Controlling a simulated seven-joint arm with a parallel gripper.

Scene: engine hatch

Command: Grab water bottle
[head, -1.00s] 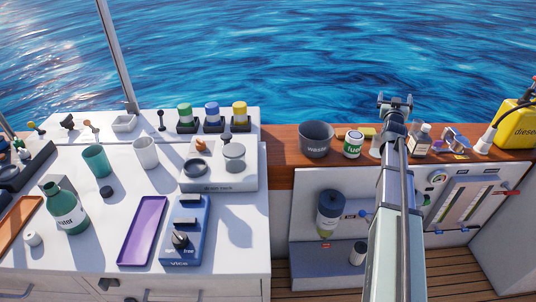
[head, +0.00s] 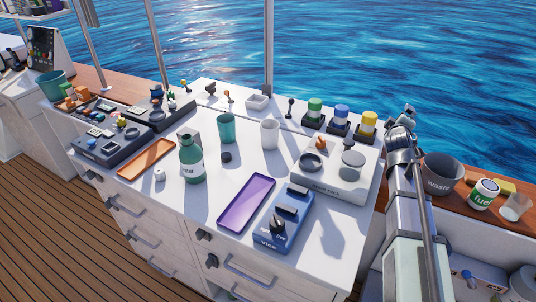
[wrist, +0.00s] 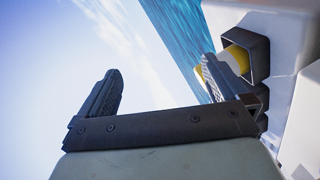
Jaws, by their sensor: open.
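The water bottle (head: 191,160) is green with a label and a dark cap. It stands upright on the white counter, left of the purple tray, in the head view. My gripper (head: 407,116) is raised near the counter's far right corner, well to the right of the bottle. In the wrist view my gripper (wrist: 160,88) has its two fingers spread apart with nothing between them. The bottle is not in the wrist view.
A purple tray (head: 246,204), a blue vice (head: 284,220) and a grey-white rack (head: 330,178) lie between bottle and arm. A teal cup (head: 226,128) and white cup (head: 270,134) stand behind the bottle. An orange tray (head: 147,159) is left of it.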

